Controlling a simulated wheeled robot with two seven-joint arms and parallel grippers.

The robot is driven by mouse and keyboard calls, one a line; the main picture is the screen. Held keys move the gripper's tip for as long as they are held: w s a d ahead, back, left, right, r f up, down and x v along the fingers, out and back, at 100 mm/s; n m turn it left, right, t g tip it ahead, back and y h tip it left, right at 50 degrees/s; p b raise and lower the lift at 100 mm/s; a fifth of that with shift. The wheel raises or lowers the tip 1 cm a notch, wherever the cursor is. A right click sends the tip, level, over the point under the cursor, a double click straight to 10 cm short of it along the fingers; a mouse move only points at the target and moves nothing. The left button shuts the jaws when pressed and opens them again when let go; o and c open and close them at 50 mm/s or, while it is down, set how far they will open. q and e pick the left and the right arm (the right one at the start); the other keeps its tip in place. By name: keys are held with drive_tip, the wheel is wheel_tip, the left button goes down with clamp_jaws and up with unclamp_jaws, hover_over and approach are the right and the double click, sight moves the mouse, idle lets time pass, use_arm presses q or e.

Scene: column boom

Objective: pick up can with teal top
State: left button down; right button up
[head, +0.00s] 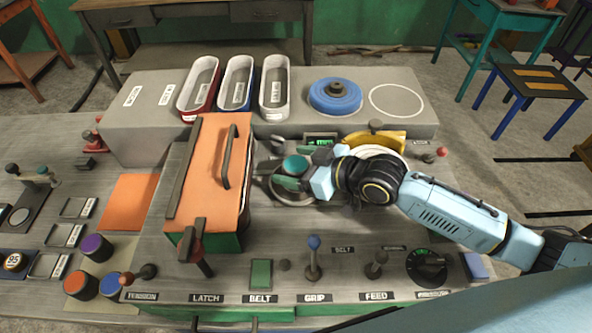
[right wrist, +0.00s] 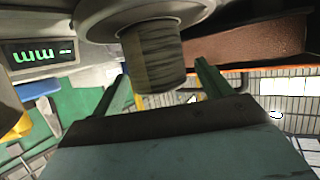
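The can with the teal top (head: 295,165) stands on a round grey dish (head: 292,197) right of the orange-lidded box. In the right wrist view the can's grey-brown side (right wrist: 153,62) shows between the fingers, with the picture upside down. My right gripper (head: 303,168) reaches in from the right, its green fingers on either side of the can. In the right wrist view the gripper (right wrist: 160,85) is open, with a gap visible at the right finger; contact at the left finger is unclear. My left gripper is not in view.
The orange-lidded box (head: 203,165) with a dark handle stands close left of the can. A yellow curved part (head: 388,138) lies behind my right wrist. Levers and a knob (head: 428,266) line the front. Cans with purple (head: 97,247), orange and blue tops stand at left.

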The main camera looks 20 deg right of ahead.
drive_tip(key=c, duration=1.2)
